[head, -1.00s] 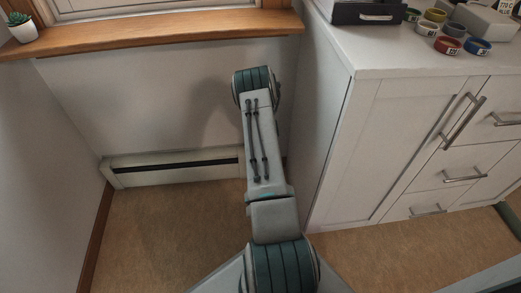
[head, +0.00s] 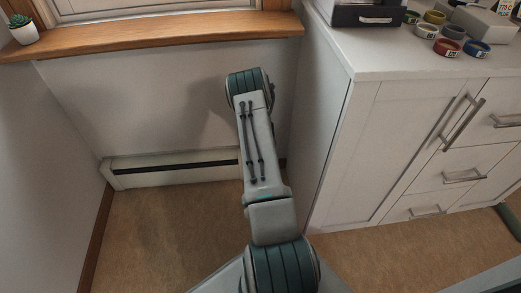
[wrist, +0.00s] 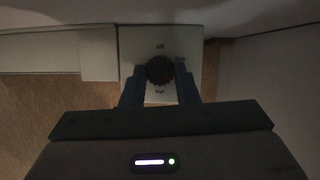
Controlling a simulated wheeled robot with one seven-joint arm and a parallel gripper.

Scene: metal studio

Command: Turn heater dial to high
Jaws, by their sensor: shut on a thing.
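The heater dial (wrist: 159,70) is a dark round knob on a pale square plate (wrist: 132,45) in the wrist view. The white baseboard heater (head: 175,168) runs low along the wall in the head view. My arm hides its right end there, and the dial and gripper are out of sight in that view.
A white cabinet (head: 385,145) stands right of my arm, with tape rolls (head: 447,47) and a black tray (head: 367,15) on top. A wooden sill (head: 150,35) with a potted plant (head: 22,30) juts out above the heater. The brown floor (head: 160,230) at left is clear.

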